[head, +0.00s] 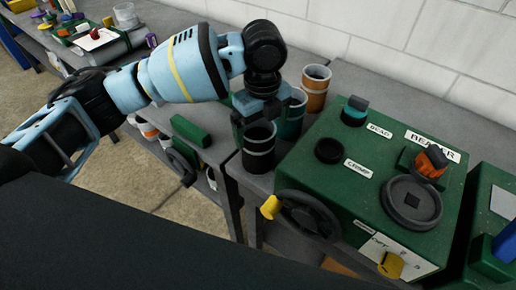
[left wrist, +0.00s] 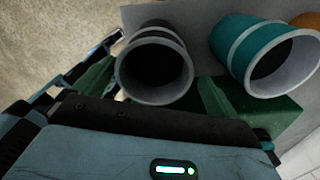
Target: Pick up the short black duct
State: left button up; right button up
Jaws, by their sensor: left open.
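The short black duct (head: 259,150) is an open-topped black cylinder with light bands, standing upright on the grey bench. In the left wrist view, the black duct (left wrist: 153,62) shows its open mouth between my two dark green fingers. My left gripper (head: 260,118) is open above and around the duct's top, with one finger on each side. I cannot tell if either finger touches it. A teal duct (head: 291,118) stands close beside it and shows in the left wrist view (left wrist: 250,48). My right gripper is in neither view.
An orange duct (head: 315,90) stands behind, near the white block wall. A green machine (head: 320,185) with a handwheel (head: 309,214) and knobs fills the right. A green block (head: 190,132) lies left of the ducts. A cluttered bench (head: 130,45) stands at the far left.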

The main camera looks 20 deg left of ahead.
aim_at(258, 139)
pick_arm(q)
jog(key=shift+s+a+f, duration=0.1)
jog(key=shift+a+f, duration=0.1)
jog(key=shift+f, duration=1.1)
jog(key=shift+s+a+f, duration=0.1)
jog(key=shift+a+f, duration=0.1)
jog(key=shift+f, duration=1.05)
jog(key=c, duration=1.2)
jog(key=shift+r, duration=0.1)
notch_tip(258, 139, up, 10)
jog(key=shift+f, duration=0.1)
